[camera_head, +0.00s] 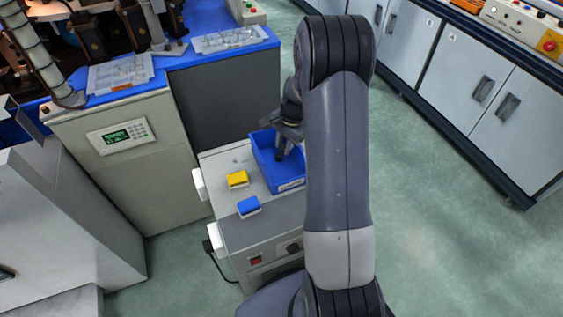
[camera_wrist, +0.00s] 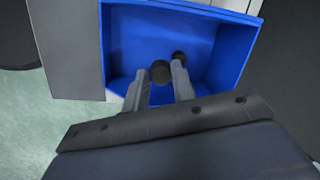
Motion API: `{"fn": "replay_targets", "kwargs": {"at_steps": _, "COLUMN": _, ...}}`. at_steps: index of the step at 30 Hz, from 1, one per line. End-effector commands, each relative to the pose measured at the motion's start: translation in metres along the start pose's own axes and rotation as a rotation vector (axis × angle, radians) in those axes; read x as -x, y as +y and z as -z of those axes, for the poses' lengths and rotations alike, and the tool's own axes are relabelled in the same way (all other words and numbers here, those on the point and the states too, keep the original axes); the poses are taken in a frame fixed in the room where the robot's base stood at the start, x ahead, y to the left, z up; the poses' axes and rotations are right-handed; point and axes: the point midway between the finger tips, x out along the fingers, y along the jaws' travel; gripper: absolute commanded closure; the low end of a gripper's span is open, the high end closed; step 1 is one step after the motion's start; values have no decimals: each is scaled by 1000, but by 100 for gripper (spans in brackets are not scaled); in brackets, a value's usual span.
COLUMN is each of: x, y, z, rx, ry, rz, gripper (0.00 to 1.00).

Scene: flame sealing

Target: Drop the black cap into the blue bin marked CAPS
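My gripper (camera_wrist: 160,75) reaches down into the blue bin (camera_wrist: 122,35) in the wrist view. A round black cap (camera_wrist: 161,72) sits between its two fingertips and fills the gap, so the fingers look shut on it. A second dark round thing (camera_wrist: 179,57) shows just beyond the right fingertip, inside the bin; I cannot tell for sure what it is. In the head view the blue bin (camera_head: 265,167) stands on the cabinet top, partly hidden by my arm. A white label shows on its front, too small to read.
A grey machine with a keypad panel (camera_head: 121,136) stands at the left. Clear trays (camera_head: 228,39) lie on its blue top. Floor is open at the right.

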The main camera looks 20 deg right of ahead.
Motion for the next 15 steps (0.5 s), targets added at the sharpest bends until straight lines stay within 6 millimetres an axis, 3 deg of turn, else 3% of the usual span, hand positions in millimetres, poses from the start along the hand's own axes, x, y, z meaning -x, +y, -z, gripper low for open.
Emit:
{"fn": "replay_targets", "kwargs": {"at_steps": 8, "x": 0, "y": 0, "z": 0, "rx": 0, "ry": 0, "rz": 0, "gripper": 53}}
{"fn": "replay_targets", "kwargs": {"at_steps": 15, "x": 1, "y": 0, "z": 0, "rx": 0, "ry": 0, "rz": 0, "gripper": 53}}
